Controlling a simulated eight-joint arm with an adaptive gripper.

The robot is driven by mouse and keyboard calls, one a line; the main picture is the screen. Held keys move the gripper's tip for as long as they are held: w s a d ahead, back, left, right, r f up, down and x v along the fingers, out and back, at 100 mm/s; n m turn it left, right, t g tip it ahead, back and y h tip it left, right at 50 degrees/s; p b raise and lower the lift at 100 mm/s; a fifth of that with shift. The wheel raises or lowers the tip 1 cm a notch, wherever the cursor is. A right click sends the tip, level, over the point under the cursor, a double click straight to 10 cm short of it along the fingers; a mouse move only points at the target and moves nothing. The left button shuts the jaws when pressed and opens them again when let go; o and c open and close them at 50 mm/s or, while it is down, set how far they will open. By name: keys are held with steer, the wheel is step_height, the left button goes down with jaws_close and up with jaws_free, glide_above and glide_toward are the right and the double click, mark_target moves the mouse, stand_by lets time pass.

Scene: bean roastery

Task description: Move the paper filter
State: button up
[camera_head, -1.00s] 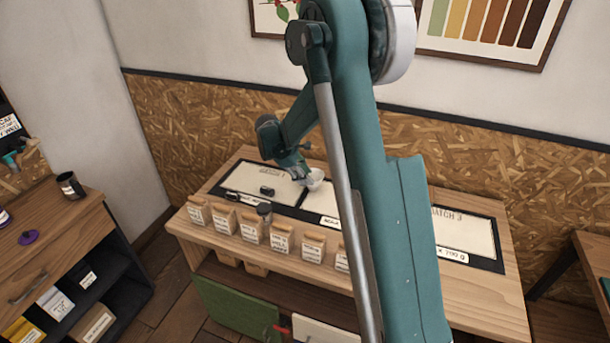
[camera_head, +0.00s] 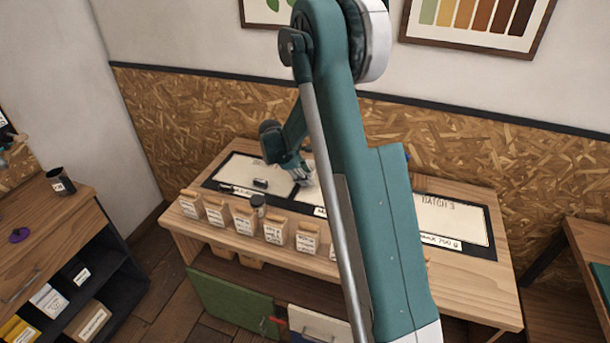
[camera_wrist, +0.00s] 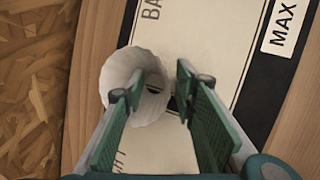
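The left finger overlaps the filter's opening, and the right finger is to the right of the filter. Whether a finger touches the filter, I cannot tell. In the head view my gripper (camera_head: 304,181) is low over the table, near the border between the left and middle panels, and the filter cannot be made out clearly there.
Several labelled bags (camera_head: 245,220) line the front of the wooden table, with a dark jar (camera_head: 258,204) behind them. A small dark object (camera_head: 260,184) lies on the left panel. The right panel (camera_head: 450,218) is clear. A dark cup (camera_head: 60,181) stands on the left cabinet.

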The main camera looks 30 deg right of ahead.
steer(key=shift+c, duration=0.7)
jaws_close()
steer(key=shift+s+d, duration=0.1)
steer(key=shift+s+d+b, duration=0.75)
steer(key=shift+s+d, duration=2.6)
steer(key=shift+s, duration=0.2)
steer(key=shift+s+d+b, duration=0.7)
steer(key=shift+s+d, duration=2.65)
steer(key=shift+s, duration=0.15)
steer(key=shift+c, duration=0.7)
jaws_free()
